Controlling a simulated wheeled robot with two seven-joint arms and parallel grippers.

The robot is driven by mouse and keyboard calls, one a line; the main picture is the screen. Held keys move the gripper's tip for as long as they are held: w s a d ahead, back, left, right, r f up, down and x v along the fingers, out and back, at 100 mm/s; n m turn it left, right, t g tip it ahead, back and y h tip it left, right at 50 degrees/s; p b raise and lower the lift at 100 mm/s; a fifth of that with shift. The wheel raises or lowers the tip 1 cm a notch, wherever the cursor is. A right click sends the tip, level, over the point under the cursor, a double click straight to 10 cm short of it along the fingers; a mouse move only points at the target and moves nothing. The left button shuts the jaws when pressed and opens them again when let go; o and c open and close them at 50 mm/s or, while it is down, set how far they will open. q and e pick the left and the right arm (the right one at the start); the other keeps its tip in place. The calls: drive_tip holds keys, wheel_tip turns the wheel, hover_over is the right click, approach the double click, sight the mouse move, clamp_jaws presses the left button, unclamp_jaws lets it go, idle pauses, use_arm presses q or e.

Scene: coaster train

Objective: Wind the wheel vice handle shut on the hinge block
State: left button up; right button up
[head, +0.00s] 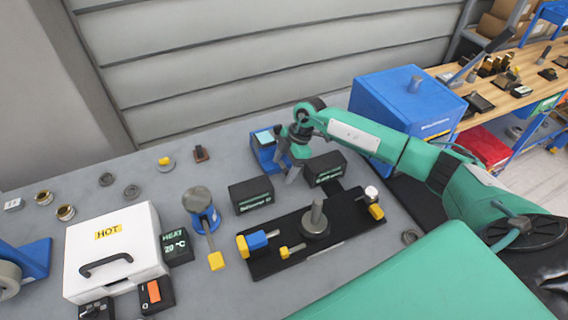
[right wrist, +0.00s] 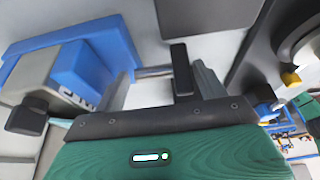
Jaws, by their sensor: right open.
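A blue vice (head: 262,153) stands at the back of the grey bench. In the right wrist view its blue body (right wrist: 85,65) is at the upper left, with a metal shaft (right wrist: 153,72) running to a black handle bar (right wrist: 181,70). My right gripper (head: 289,170) is beside the vice, fingers pointing down. In the right wrist view my right gripper (right wrist: 163,82) is open, with the handle bar showing between its fingers; I cannot tell whether they touch it. I cannot clearly make out the hinge block. My left gripper is not in view.
Two black display boxes (head: 250,195) (head: 325,169) stand close to the gripper. In front is a black fixture plate (head: 275,262) with an upright post. A white HOT case (head: 112,250) is at left, and a large blue box (head: 405,105) stands behind my right arm.

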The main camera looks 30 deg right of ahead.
drive_tip(key=shift+a+f, duration=0.1)
drive_tip(key=shift+f, duration=0.2)
drive_tip(key=c, duration=0.7)
drive_tip(key=shift+o, duration=0.2)
drive_tip(key=shift+f+y, duration=0.15)
drive_tip(key=shift+y, duration=0.35)
drive_tip(key=shift+y+b, duration=0.4)
drive_tip(key=shift+y, duration=0.4)
drive_tip(key=o, duration=0.7)
drive_tip(key=shift+c, duration=0.2)
drive_tip(key=shift+r, duration=0.2)
drive_tip(key=shift+d, duration=0.2)
